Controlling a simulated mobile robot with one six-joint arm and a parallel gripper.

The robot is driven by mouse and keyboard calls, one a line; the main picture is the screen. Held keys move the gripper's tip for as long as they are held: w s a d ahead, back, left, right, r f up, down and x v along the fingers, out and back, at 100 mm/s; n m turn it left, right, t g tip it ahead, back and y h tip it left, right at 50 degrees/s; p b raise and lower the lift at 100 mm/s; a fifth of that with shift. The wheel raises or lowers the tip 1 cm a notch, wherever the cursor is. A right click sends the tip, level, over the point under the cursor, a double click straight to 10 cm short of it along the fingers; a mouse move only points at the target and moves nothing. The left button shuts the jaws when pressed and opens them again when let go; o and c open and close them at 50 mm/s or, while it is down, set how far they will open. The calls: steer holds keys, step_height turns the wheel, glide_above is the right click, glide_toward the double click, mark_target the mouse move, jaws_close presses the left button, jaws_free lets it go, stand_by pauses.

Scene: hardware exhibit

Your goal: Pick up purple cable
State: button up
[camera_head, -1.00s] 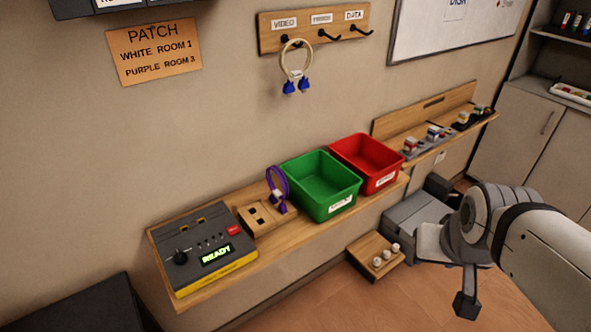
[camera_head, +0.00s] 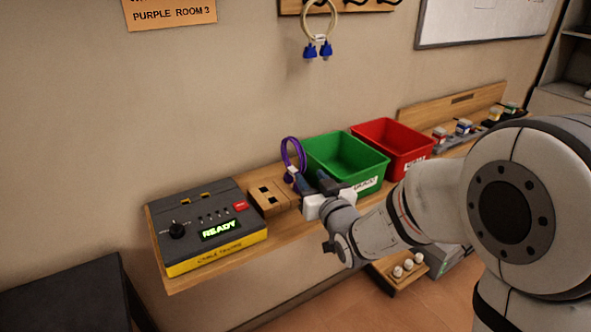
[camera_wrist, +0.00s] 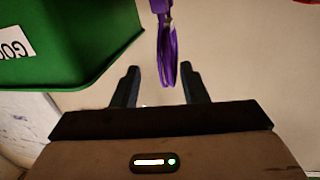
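The purple cable (camera_head: 291,153) is a coiled loop standing upright beside the wooden block on the shelf, left of the green bin. In the wrist view the purple cable (camera_wrist: 167,50) hangs into the space between my fingers. My gripper (camera_head: 310,181) is just right of the cable, in front of the green bin. In the wrist view my gripper (camera_wrist: 158,84) is open, with a finger on each side of the cable's loop and gaps visible. The cable's lower end is partly hidden by my gripper in the head view.
The green bin (camera_head: 335,148) stands close to my gripper, and in the wrist view (camera_wrist: 60,75) its corner is near the left finger. A red bin (camera_head: 412,143), a wooden block with sockets (camera_head: 265,198) and a cable tester (camera_head: 195,255) share the shelf. A white cable (camera_head: 304,22) hangs above.

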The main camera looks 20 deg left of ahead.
mark_target(303, 171)
steer(key=x, duration=0.3)
steer(key=p+x, duration=0.1)
steer(key=x, duration=0.3)
steer(key=shift+a+f, duration=0.2)
steer(key=shift+a, duration=0.15)
steer(key=shift+c, duration=0.3)
jaws_close()
